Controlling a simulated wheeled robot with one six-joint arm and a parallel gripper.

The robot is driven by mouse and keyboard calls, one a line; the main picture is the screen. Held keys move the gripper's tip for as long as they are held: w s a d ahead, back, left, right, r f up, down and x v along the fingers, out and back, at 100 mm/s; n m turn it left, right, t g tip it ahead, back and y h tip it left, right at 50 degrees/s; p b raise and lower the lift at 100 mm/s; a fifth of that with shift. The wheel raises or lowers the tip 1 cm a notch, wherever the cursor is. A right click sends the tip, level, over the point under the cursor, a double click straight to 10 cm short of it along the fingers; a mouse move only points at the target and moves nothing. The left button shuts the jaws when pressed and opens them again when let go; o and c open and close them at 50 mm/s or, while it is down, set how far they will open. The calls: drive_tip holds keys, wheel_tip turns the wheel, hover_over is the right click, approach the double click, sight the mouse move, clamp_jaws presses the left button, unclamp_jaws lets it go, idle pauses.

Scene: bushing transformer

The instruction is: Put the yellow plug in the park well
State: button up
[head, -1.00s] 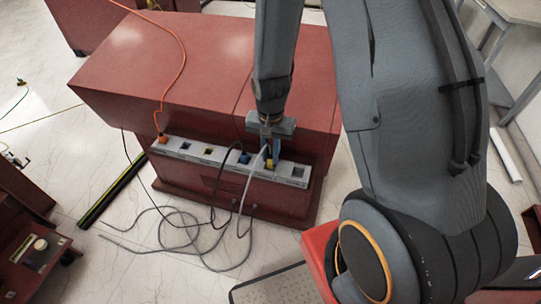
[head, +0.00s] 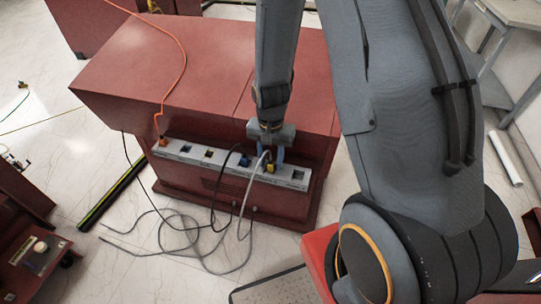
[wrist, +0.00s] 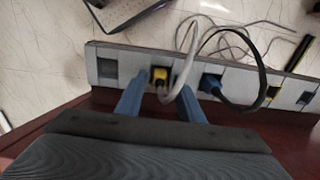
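The yellow plug (head: 270,168) sits in a socket toward the right of the grey panel (head: 223,163). In the wrist view the yellow plug (wrist: 159,77) has a grey cable and stands between the two blue fingers. My gripper (wrist: 161,90) is open around it, with a visible gap on each side. In the head view my gripper (head: 272,153) is at the panel, partly hiding the plug. An empty dark well (head: 298,175) is at the panel's right end; it also shows in the wrist view (wrist: 107,68). I cannot read which well is the park well.
A blue plug (wrist: 210,83) with a black cable stands beside the yellow one. An orange plug (head: 163,141) is at the panel's left end. Other wells (head: 209,153) lie between. Loose cables (head: 190,225) spread over the floor. The red cabinet (head: 200,75) rises behind the panel.

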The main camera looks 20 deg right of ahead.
sight(271, 163)
wheel_tip(271, 163, up, 12)
drive_tip(key=b, duration=0.2)
drive_tip(key=s+r+n+t, duration=0.1)
drive_tip(key=s+r+n, duration=0.3)
drive_tip(key=s+n, duration=0.3)
drive_tip(key=shift+s+a+r, duration=0.15)
drive_tip(key=shift+s+r, duration=0.15)
drive_tip(key=shift+s, duration=0.9)
